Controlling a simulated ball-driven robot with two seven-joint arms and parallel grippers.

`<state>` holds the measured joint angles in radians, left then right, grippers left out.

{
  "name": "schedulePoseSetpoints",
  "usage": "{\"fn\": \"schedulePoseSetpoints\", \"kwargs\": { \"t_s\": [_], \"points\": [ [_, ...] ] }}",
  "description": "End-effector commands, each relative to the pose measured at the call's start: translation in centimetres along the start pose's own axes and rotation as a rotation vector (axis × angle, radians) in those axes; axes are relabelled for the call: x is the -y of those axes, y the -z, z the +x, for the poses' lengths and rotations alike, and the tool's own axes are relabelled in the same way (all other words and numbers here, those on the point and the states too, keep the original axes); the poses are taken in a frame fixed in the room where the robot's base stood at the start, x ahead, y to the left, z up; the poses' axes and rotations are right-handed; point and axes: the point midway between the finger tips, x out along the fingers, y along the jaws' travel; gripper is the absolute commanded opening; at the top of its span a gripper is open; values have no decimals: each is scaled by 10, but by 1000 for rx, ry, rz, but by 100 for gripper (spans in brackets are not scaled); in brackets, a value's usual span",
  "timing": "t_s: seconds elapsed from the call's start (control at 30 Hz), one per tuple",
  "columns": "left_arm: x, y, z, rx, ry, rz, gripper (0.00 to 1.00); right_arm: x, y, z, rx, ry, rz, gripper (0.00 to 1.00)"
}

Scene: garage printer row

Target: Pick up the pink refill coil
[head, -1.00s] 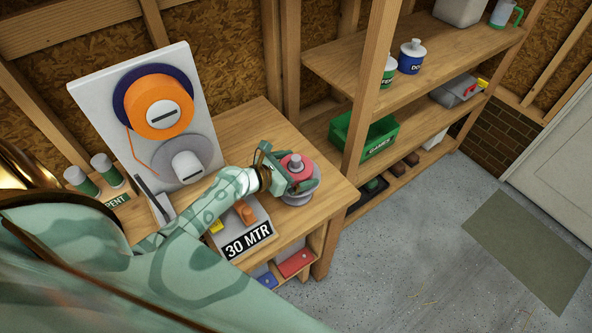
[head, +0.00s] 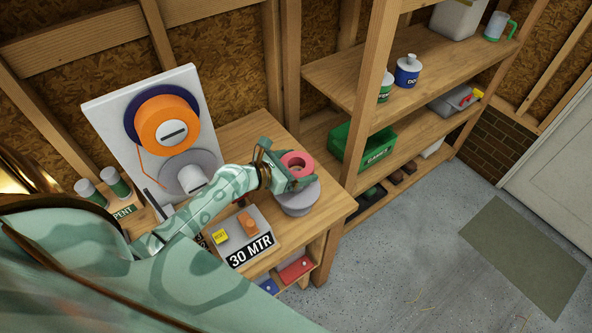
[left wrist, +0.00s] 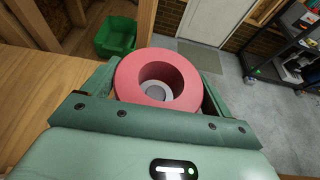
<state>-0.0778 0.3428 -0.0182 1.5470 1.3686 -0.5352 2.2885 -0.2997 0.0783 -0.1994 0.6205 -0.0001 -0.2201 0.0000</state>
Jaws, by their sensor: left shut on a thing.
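The pink refill coil (head: 300,163) is a thick ring held in my left gripper (head: 290,173), at the right end of the workbench. In the left wrist view the coil (left wrist: 158,80) sits between the two green jaws (left wrist: 158,95), which press on its sides. Through its hole a grey round part shows below. In the head view the coil is above a grey round stand (head: 298,197) and looks raised off it. My right gripper is not in view.
A box marked 30 MTR (head: 246,240) stands on the bench (head: 325,205) left of the stand. Behind is a white panel with an orange spool (head: 168,116). Shelves to the right hold a green bin (head: 350,150) and canisters.

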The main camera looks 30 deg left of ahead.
Motion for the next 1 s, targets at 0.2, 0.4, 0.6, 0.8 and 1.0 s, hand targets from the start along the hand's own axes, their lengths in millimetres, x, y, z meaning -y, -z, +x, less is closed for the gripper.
{"fn": "schedulePoseSetpoints", "kwargs": {
  "t_s": [0.2,0.4,0.6,0.8,1.0],
  "points": [
    [0,-44,-18,2,-1,1,57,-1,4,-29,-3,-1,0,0],
    [0,-36,-46,-5,0,-1,57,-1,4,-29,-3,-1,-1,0],
    [0,-14,-92,-7,1,1,57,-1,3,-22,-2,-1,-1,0],
    [1,10,-144,-8,2,1,57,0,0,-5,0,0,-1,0],
    [0,20,-174,-3,0,-2,57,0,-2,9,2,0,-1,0]
  ]
}}
